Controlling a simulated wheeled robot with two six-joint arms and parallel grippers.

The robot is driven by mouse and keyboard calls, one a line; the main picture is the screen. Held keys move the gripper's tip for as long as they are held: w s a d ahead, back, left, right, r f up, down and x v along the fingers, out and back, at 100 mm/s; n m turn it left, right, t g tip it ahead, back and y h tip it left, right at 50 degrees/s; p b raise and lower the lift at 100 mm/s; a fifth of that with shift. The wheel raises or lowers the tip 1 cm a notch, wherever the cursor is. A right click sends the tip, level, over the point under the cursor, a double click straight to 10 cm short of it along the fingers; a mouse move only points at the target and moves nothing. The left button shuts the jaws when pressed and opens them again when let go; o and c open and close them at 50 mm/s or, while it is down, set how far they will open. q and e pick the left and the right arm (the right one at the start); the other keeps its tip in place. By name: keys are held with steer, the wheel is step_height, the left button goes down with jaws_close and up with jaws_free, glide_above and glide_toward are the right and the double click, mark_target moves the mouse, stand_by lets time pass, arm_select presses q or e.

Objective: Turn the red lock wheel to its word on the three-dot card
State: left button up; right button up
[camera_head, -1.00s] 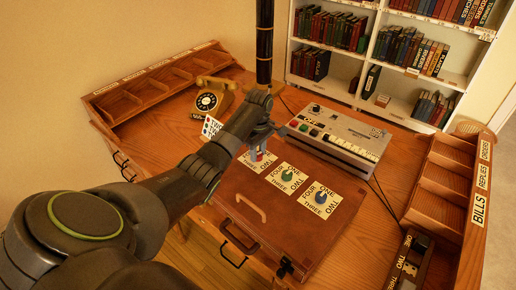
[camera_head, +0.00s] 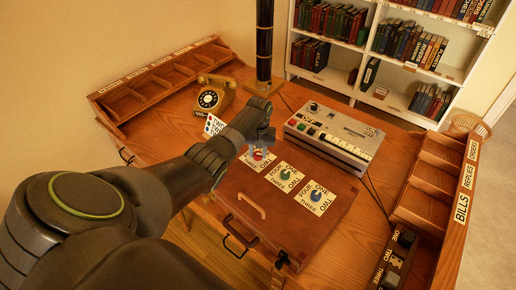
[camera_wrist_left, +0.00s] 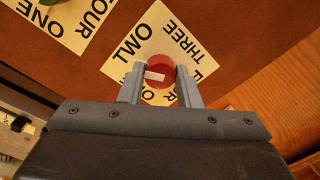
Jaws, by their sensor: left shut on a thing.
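The red lock wheel (camera_head: 258,155) sits on a white word plate at the left of the row on the brown case (camera_head: 230,205). In the left wrist view the red wheel (camera_wrist_left: 160,68) has a short white mark and lies between the two fingers of my left gripper (camera_wrist_left: 160,85), which is shut on it. TWO and THREE show on its plate (camera_wrist_left: 160,30); the other words are partly covered by the fingers. A small white card with dots (camera_head: 213,124) stands by the telephone, too small to read and partly behind my arm. My right gripper is not in view.
The green wheel (camera_head: 285,174) and blue wheel (camera_head: 316,195) sit to the right on similar plates. A grey machine with buttons (camera_head: 335,135) stands behind the case. A telephone (camera_head: 211,98) and wooden trays (camera_head: 435,170) line the desk.

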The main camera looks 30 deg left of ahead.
mark_target(259, 155)
arm_select(q)
steer(key=m, duration=0.2)
steer(key=shift+r+m+p, duration=0.1)
steer(key=shift+m+p, duration=0.25)
steer(key=shift+m, duration=0.05)
steer(key=shift+m+p, duration=0.3)
steer(key=shift+m, duration=1.2)
steer(key=o, duration=1)
steer(key=shift+r, duration=0.3)
step_height(259, 155, up, 17)
steer(key=shift+d+f+b, duration=0.15)
steer(key=shift+b, duration=0.8)
steer(key=shift+f, duration=0.1)
